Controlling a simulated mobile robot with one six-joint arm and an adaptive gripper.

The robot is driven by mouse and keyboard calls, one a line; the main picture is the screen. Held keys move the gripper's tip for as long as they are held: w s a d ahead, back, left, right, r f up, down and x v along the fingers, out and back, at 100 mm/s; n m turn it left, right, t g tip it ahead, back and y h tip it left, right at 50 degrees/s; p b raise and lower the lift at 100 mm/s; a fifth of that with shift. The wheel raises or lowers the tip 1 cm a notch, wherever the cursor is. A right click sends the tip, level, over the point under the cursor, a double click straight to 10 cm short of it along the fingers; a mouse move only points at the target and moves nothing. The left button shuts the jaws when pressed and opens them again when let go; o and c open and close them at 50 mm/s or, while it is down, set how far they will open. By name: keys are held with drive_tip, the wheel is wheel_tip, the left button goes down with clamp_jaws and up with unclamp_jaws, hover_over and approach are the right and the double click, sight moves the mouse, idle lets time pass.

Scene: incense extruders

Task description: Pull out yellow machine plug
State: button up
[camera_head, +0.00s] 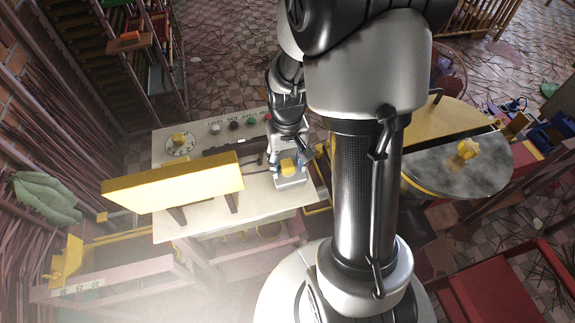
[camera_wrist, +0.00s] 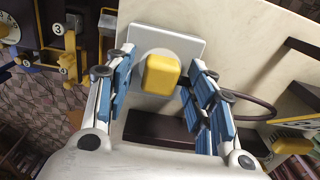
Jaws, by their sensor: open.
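The yellow plug (camera_wrist: 161,74) sits at the white socket plate (camera_wrist: 190,45) in the wrist view. In the head view the plug (camera_head: 289,167) shows on the white plate (camera_head: 291,182), at the right end of a pale panel (camera_head: 262,200). My gripper (camera_wrist: 160,68) is open, with one blue-padded finger on each side of the plug. It also shows in the head view (camera_head: 289,158), over the plate. Gaps show between the fingers and the plug in the wrist view; contact is not visible. The plug's pins are hidden.
A long yellow block (camera_head: 175,182) stands on the panel left of the plug. Knobs (camera_head: 234,125) and a dial (camera_head: 181,143) line its far side. A dark cable (camera_wrist: 262,103) curves right of my fingers. A round table (camera_head: 460,165) stands to the right.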

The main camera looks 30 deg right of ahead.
sight(287, 163)
idle(0.3)
clamp_jaws()
idle(0.6)
drive_tip(key=shift+r, duration=0.15)
drive_tip(key=shift+r+p, duration=2.35)
drive_tip(key=shift+r, duration=0.55)
